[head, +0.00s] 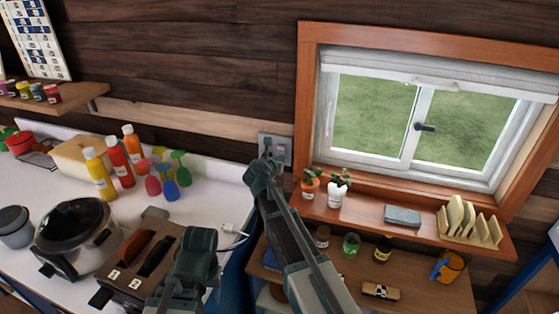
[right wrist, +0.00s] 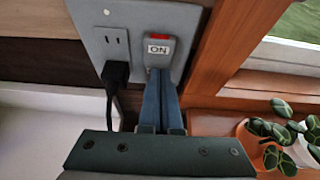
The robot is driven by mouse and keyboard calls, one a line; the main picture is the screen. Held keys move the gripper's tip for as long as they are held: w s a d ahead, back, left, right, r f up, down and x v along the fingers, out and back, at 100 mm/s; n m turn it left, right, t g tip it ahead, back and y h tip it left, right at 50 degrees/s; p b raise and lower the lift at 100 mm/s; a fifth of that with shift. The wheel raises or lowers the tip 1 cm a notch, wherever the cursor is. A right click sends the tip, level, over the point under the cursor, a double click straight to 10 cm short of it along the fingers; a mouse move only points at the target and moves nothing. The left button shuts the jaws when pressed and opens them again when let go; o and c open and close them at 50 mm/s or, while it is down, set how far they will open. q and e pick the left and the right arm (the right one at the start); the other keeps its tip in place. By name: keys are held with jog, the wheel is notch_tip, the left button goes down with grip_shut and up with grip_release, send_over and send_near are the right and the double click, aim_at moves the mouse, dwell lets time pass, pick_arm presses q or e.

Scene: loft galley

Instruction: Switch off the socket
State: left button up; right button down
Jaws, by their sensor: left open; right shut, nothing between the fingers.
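The grey socket plate (head: 275,146) is on the wood wall left of the window. In the right wrist view the plate (right wrist: 92,18) has a slotted outlet with a black plug (right wrist: 115,74) in it, its cord hanging down. Beside it is a rocker switch (right wrist: 158,45) with a red mark and the label "ON". My right gripper (head: 266,160) is shut and empty; its blue fingertips (right wrist: 158,72) are at the switch's lower edge and hide that part. I cannot tell if they press it. My left gripper (head: 200,238) is open, low over the counter's right end.
Potted plants (head: 338,188) stand on the window sill (head: 365,218), close right of my right gripper. The counter (head: 215,196) holds sauce bottles (head: 121,162), spray bottles, a cooker (head: 75,235) and a toaster (head: 135,270). A shelf unit with jars is below the window.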

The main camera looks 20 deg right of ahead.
jog(key=s+a+r+p, duration=0.1)
jog(key=s+a, duration=0.6)
jog(key=s, duration=0.4)
jog(key=shift+s+a, duration=0.25)
jog(key=shift+a, duration=0.1)
jog(key=s+a+f+m+g+y, duration=0.2)
jog(key=s+a+f+m+g, duration=0.1)
jog(key=s+m, duration=0.5)
jog(key=s+a+f+m+g+y, duration=0.2)
jog(key=s+a+f+m+g, duration=0.2)
jog(key=s+m, duration=0.4)
jog(key=s+a+f+m+g+y, duration=0.2)
jog(key=s+a+f+m+g, duration=0.2)
jog(key=s+m, duration=0.5)
jog(key=shift+f, duration=0.95)
